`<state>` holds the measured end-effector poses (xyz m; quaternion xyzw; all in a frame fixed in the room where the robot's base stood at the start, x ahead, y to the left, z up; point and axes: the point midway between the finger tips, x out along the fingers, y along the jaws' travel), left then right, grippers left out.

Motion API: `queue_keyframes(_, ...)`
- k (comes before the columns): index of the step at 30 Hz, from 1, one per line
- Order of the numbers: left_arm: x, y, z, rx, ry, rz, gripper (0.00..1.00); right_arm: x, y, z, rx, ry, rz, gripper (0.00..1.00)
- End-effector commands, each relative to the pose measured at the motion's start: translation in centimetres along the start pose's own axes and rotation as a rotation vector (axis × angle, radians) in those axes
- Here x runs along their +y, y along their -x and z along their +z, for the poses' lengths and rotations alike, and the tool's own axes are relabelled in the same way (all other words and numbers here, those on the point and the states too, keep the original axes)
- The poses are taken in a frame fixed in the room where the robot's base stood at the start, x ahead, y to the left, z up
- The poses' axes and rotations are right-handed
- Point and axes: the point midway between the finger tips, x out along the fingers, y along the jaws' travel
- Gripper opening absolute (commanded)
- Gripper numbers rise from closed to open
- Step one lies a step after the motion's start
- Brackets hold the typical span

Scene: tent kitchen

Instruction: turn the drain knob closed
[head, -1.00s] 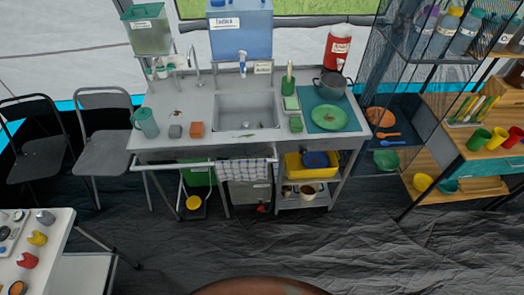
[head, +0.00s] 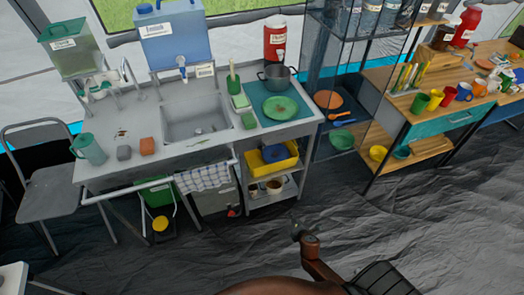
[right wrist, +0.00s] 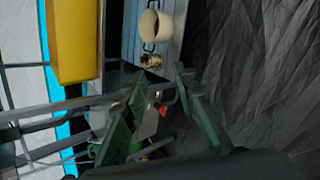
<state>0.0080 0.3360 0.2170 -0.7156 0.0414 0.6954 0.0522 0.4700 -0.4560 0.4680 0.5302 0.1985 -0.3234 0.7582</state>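A small red piece (head: 233,211), which looks like the drain knob, sits low under the sink counter, below and right of the hanging towel. It is too small to tell which way it is turned. In the right wrist view a small red piece (right wrist: 163,111) shows in the gap between the fingers, some way beyond them. My right gripper (right wrist: 160,85) has two green fingers spread apart with nothing between them, so it is open and not touching the red piece. My left gripper is not in view.
The metal sink counter (head: 100,168) holds a basin (head: 196,118). A checked towel (head: 205,177) hangs on its front rail. A yellow bin (head: 270,163) sits on the shelf beside the red piece. A glass-sided rack stands to the right. The dark floor (head: 350,225) in front is clear.

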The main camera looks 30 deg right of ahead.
Motion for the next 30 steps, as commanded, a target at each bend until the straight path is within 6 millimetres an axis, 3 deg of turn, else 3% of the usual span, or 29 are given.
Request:
queue_keyframes(1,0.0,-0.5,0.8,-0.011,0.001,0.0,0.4,5.8,-0.1,1.7,-0.045,0.158,0.099,0.25)
queue_keyframes(3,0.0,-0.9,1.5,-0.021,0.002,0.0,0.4,13.2,1.0,3.5,-0.127,0.386,0.218,0.25)
queue_keyframes(6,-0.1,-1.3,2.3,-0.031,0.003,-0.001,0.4,22.0,3.6,5.5,-0.268,0.666,0.349,0.25)
queue_keyframes(10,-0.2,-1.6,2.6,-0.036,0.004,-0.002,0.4,29.7,7.3,6.8,-0.436,0.924,0.451,0.25)
queue_keyframes(12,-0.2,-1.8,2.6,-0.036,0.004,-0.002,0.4,32.0,8.7,7.1,-0.5,1.01,0.478,0.25)
queue_keyframes(17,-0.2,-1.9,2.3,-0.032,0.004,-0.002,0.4,34.6,9.6,7.5,-0.563,1.086,0.501,0.25)
queue_keyframes(30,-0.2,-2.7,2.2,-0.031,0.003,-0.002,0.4,38.3,4.8,8.5,-0.56,1.085,0.499,0.25)
